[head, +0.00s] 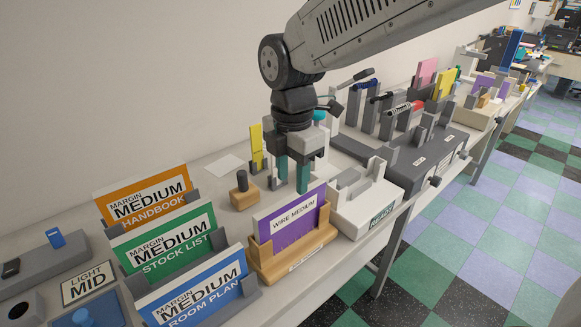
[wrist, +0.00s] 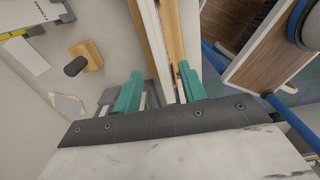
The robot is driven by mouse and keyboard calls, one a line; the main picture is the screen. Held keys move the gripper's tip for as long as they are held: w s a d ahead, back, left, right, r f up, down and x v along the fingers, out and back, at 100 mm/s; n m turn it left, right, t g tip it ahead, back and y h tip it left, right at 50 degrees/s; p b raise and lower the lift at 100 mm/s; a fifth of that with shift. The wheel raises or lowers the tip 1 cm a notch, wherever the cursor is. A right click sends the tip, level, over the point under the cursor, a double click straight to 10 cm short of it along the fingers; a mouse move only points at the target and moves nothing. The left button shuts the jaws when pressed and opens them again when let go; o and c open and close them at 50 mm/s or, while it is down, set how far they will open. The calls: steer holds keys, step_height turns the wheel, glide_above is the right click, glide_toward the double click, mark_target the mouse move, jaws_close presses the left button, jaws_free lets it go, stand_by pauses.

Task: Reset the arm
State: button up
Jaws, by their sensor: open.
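My gripper (head: 292,178) hangs from the arm above the bench, with its two teal fingers pointing down and apart. In the head view it is just behind the purple WIRE MEDIUM booklet (head: 290,217) in its wooden holder (head: 262,252). In the wrist view my gripper (wrist: 160,75) is open. A pale, wood-edged strip shows between the fingers there; I cannot tell how close it is to them. I see nothing gripped.
Orange (head: 145,197), green (head: 166,243) and blue (head: 195,290) MEDIUM booklets stand at the left. A wooden block with a dark knob (head: 243,190) is left of my gripper. A white READY unit (head: 365,205) and a dark machine (head: 415,165) stand right.

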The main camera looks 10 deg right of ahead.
steer(key=shift+s+d+f+m, duration=0.1)
steer(key=shift+m, duration=0.45)
steer(key=shift+s+f+m, duration=0.1)
steer(key=shift+m, duration=0.45)
steer(key=s+d+r+m+t, duration=0.1)
steer(key=s+d+r+m, duration=0.2)
steer(key=s+d+m, duration=1.6)
steer(key=shift+d+m, duration=0.9)
steer(key=shift+m, duration=0.9)
steer(key=shift+s, duration=0.1)
